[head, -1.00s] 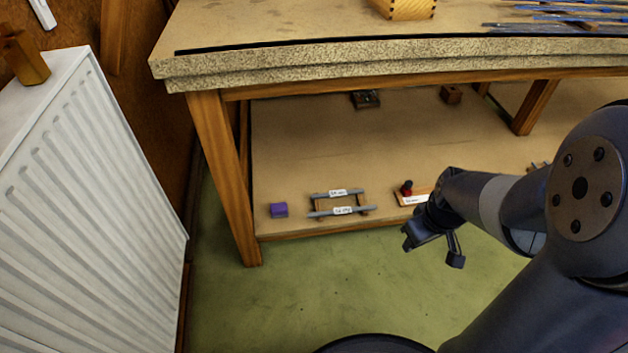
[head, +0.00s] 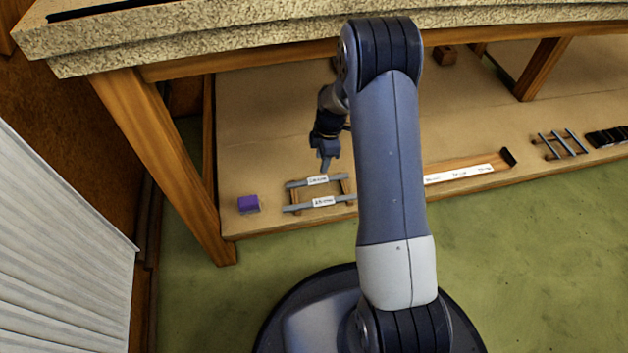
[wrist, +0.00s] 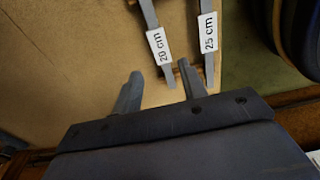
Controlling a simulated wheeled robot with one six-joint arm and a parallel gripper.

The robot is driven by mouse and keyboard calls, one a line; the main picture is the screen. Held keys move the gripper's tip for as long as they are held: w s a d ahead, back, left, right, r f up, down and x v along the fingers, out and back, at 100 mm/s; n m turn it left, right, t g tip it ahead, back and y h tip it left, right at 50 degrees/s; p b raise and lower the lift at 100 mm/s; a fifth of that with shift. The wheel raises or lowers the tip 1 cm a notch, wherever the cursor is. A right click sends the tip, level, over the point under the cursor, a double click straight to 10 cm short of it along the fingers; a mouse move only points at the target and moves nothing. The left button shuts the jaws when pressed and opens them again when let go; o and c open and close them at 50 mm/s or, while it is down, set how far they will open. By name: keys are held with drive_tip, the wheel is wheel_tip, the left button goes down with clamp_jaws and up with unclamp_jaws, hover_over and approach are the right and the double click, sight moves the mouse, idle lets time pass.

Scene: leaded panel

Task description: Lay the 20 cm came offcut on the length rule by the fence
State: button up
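The 20 cm came offcut (head: 300,183), a grey bar with a white label, lies across a small wooden rack on the low shelf. It also shows in the wrist view (wrist: 149,14). The similar 25 cm bar (head: 340,199) lies in front of it, also in the wrist view (wrist: 209,62). My gripper (head: 325,158) is just above and behind the 20 cm bar. In the wrist view it (wrist: 159,69) is open and empty, its fingers either side of that bar's end. The length rule (head: 458,173), wooden with a white strip, lies to the right, its left part hidden by my arm. A dark block (head: 508,157) stands at its right end.
A purple block (head: 248,203) sits left of the rack. Right of the rule are another rack with bars (head: 563,145) and dark pieces (head: 606,137). The bench top (head: 250,40) overhangs the shelf, with a wooden leg (head: 165,165) at left. A white radiator (head: 55,260) stands at left.

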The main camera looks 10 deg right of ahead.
sight(318, 180)
drive_tip(key=f+b, duration=0.1)
drive_tip(key=f, duration=0.1)
drive_tip(key=f+b, duration=0.1)
drive_tip(key=f, duration=0.2)
drive_tip(key=a+f+b, duration=0.1)
drive_tip(key=f, duration=0.2)
drive_tip(key=shift+f, duration=0.2)
drive_tip(key=shift+r, duration=0.1)
drive_tip(key=shift+c, duration=0.3)
clamp_jaws()
